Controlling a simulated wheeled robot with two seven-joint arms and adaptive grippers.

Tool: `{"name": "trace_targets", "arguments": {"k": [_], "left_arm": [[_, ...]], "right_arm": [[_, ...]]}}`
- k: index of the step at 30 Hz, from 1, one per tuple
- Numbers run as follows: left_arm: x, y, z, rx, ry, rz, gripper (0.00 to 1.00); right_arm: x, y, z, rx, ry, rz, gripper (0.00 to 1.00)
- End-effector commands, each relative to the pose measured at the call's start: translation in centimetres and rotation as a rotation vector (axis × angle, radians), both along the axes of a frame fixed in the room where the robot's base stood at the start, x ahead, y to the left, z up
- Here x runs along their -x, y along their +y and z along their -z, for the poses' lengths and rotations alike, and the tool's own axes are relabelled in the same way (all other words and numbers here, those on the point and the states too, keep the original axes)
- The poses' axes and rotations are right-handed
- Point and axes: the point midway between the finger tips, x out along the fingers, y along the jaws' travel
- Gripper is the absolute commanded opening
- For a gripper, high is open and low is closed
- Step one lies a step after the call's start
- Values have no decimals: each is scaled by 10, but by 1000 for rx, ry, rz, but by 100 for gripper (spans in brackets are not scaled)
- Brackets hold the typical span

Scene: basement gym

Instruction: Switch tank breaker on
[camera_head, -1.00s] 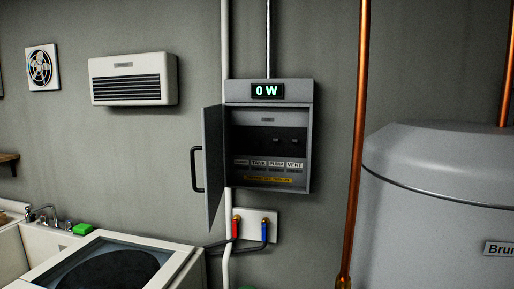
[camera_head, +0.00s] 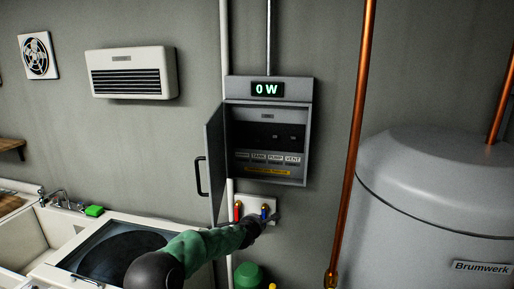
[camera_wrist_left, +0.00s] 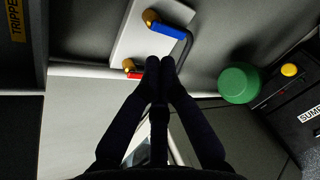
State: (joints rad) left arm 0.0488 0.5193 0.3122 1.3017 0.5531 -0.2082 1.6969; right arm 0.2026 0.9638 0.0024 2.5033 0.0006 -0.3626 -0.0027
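The grey breaker box (camera_head: 268,93) hangs on the wall with its door (camera_head: 214,165) swung open to the left. Its display (camera_head: 267,88) reads 0 W. Inside is a row of labels, among them TANK (camera_head: 258,157), PUMP and VENT; dark switches sit above, their positions too dim to tell. A yellow strip (camera_head: 267,170) runs below. My left gripper (camera_head: 268,219) is below the box, in front of the pipe valves. In the left wrist view its fingers (camera_wrist_left: 160,63) are together with nothing visible between them. My right gripper is not in view.
A valve plate with a red-handled valve (camera_head: 238,211) and a blue-handled valve (camera_wrist_left: 168,29) is close to my left fingertips. A copper pipe (camera_head: 354,130) and a grey tank (camera_head: 430,180) stand right. A washer (camera_head: 75,262) and sink are left. A green round object (camera_wrist_left: 238,83) is low.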

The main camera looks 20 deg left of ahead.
Motion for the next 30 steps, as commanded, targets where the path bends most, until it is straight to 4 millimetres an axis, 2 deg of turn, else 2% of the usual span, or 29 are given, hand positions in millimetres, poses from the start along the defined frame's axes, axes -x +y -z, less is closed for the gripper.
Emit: {"name": "trace_targets", "arguments": {"k": [1, 3, 6, 9, 12, 16, 30], "left_arm": [[-9, 6, -45, 73, -51, -42, 0], [-17, 14, -92, 183, -113, -96, 0], [-24, 23, -148, 320, -188, -150, 0], [-27, 30, -189, 426, -243, -184, 0], [-28, 34, -213, 494, -277, -204, 0], [-28, 36, -227, 534, -296, -213, 0], [-33, 37, -227, 534, -297, -214, 0]], "right_arm": [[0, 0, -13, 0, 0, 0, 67], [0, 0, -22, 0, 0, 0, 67], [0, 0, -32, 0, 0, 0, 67], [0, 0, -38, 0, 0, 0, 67], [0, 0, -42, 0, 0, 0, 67], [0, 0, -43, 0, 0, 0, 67], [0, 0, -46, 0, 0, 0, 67]]}}
